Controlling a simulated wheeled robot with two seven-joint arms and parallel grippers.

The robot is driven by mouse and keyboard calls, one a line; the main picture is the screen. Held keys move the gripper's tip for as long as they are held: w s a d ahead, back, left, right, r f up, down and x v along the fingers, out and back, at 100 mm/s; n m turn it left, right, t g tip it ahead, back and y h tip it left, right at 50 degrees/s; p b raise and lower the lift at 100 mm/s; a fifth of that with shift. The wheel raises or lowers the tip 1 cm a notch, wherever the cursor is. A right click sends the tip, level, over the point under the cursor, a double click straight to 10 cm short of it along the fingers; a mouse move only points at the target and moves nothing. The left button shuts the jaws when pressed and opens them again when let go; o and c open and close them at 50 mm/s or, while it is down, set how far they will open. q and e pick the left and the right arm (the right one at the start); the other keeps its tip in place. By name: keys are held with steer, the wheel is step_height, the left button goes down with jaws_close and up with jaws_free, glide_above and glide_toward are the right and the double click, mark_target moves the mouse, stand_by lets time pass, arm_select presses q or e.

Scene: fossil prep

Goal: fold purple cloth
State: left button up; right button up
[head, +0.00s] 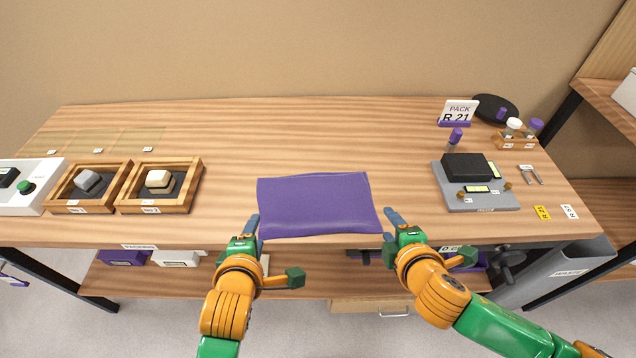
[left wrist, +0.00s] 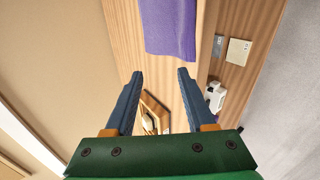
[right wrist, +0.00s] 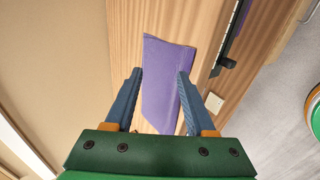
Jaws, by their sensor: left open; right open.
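The purple cloth (head: 317,204) lies flat as a rough rectangle near the front edge of the table, a little wrinkled at its rim. My left gripper (head: 254,226) is open by the cloth's front left corner. In the left wrist view the cloth (left wrist: 170,28) shows beyond the open, empty fingers (left wrist: 158,76). My right gripper (head: 391,222) is open by the front right corner. In the right wrist view the cloth (right wrist: 162,80) shows between and beyond the open fingers (right wrist: 160,76). I cannot tell whether either fingertip touches the cloth.
Two wooden trays (head: 191,196) with pale and grey pieces stand at the left, beside a box with a green button (head: 27,187). The table behind the cloth is clear.

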arm_select(q)
step_height(320, 180, up, 2)
steer(key=shift+w+r+p, duration=0.1)
steer(key=shift+w+p, duration=0.05)
steer(key=shift+p, duration=0.45)
arm_select(e)
step_height(320, 180, up, 2)
steer(key=shift+w+r, duration=0.1)
steer(key=shift+w, duration=0.05)
